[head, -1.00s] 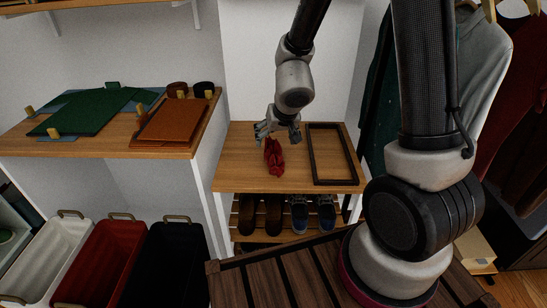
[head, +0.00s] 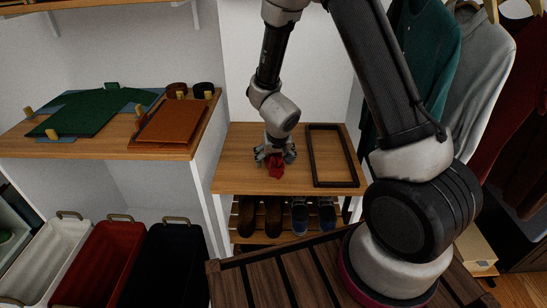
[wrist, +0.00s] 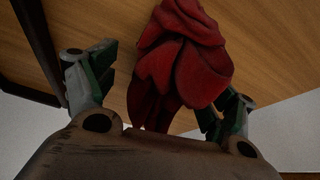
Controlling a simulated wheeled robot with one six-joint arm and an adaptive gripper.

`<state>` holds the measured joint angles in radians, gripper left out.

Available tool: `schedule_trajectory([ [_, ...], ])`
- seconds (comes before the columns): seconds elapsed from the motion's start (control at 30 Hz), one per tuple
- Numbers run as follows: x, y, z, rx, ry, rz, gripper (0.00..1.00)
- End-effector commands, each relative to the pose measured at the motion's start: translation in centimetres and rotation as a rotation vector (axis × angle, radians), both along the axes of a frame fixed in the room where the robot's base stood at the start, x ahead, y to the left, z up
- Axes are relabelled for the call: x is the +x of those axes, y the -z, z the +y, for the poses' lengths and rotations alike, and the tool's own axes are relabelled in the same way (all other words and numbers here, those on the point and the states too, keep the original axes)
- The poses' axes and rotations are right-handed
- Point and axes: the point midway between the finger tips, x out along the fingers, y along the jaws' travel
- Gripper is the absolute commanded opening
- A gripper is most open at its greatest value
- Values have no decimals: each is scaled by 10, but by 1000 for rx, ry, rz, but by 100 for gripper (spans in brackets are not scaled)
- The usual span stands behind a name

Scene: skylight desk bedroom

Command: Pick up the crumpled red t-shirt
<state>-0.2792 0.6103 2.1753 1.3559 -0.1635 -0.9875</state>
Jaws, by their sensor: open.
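The crumpled red t-shirt (head: 276,171) lies bunched on the wooden bench top (head: 235,176), left of a dark empty frame. My gripper (head: 272,156) is low over it, pointing down, and hides part of it in the head view. In the wrist view the red t-shirt (wrist: 185,55) shows between the two spread fingers of my gripper (wrist: 160,90). The fingers are open, one on each side of the cloth. I cannot tell whether they touch it.
The dark rectangular frame (head: 331,181) lies on the bench right of the shirt. Shoes (head: 300,215) stand on the slatted shelf below. White, red (head: 97,262) and black bins stand at lower left. Hanging clothes (head: 433,60) are at the right.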

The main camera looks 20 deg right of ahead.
Motion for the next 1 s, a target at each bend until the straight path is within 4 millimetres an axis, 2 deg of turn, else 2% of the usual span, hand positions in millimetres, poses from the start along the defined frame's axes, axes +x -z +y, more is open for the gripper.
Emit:
schedule_trajectory([
  [0.3, 2, 3, 0, 1, 0, 0, 84],
  [0.5, 2, 3, 0, 1, 0, 0, 48],
  [0.6, 2, 3, 0, 1, 0, 0, 33],
  [1.0, 2, 1, -1, 0, 1, -1, 33],
])
